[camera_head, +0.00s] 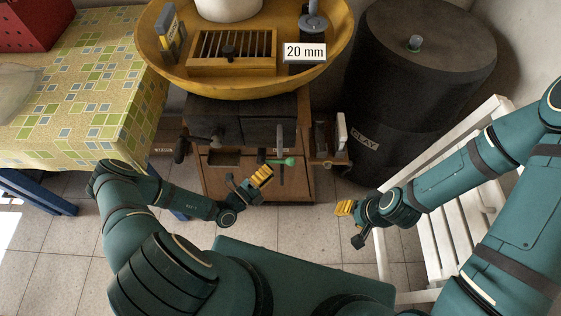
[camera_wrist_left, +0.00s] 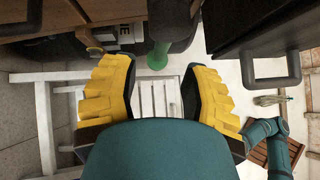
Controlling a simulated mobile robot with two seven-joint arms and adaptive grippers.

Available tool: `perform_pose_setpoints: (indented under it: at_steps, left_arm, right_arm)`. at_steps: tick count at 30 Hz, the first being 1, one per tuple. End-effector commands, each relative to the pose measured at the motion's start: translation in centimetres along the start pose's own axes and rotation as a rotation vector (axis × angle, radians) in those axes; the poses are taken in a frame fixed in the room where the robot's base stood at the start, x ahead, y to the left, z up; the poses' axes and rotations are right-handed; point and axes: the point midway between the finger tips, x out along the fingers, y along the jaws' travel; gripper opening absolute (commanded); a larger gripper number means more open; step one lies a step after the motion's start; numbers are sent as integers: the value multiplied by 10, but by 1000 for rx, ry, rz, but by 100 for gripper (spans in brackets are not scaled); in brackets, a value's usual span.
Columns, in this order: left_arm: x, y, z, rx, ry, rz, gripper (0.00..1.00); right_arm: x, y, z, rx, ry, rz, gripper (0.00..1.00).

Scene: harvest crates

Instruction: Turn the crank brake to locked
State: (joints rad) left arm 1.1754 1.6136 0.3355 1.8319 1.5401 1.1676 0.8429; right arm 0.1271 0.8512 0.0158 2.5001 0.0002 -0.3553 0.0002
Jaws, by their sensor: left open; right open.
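A green handle (camera_head: 285,161) sticks out at the front of the wooden cabinet (camera_head: 245,186), beside a grey upright bar. It looks like the brake handle, but I cannot tell its locked mark. In the left wrist view the green handle (camera_wrist_left: 158,55) shows below a dark cylinder, in line with the gap between my fingers. My left gripper (camera_head: 247,179) is open and empty, just below and left of the handle. Its yellow fingers stand on either side of the gap in the wrist view (camera_wrist_left: 158,75). My right gripper (camera_head: 350,223) is open and empty, lower right of the cabinet.
A dark crank handle (camera_head: 181,150) is at the cabinet's left side. A yellow basin (camera_head: 150,50) sits above the dark drawers (camera_head: 240,130). A black barrel (camera_head: 400,90) and a white slatted chair (camera_head: 480,215) are to the right. A cloth-covered table (camera_head: 85,95) is at left.

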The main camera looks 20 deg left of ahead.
Motion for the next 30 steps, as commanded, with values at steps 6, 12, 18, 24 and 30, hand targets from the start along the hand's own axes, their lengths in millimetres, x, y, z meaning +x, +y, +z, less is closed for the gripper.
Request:
perform_pose_setpoints:
  at_steps: [6,12,18,24,30]
  left_arm:
    - [37,0,-1,0,3,-1,46]
    - [54,0,-1,0,2,0,46]
    - [57,0,-1,0,2,1,46]
    - [56,0,-1,0,2,0,31]
    - [56,0,0,0,2,0,0]
  right_arm:
    - [4,2,0,0,2,0,47]
    - [6,2,-1,0,4,0,47]
    - [6,2,-1,0,4,0,47]
    - [6,2,-1,0,4,0,47]
    - [6,2,-1,0,4,0,47]
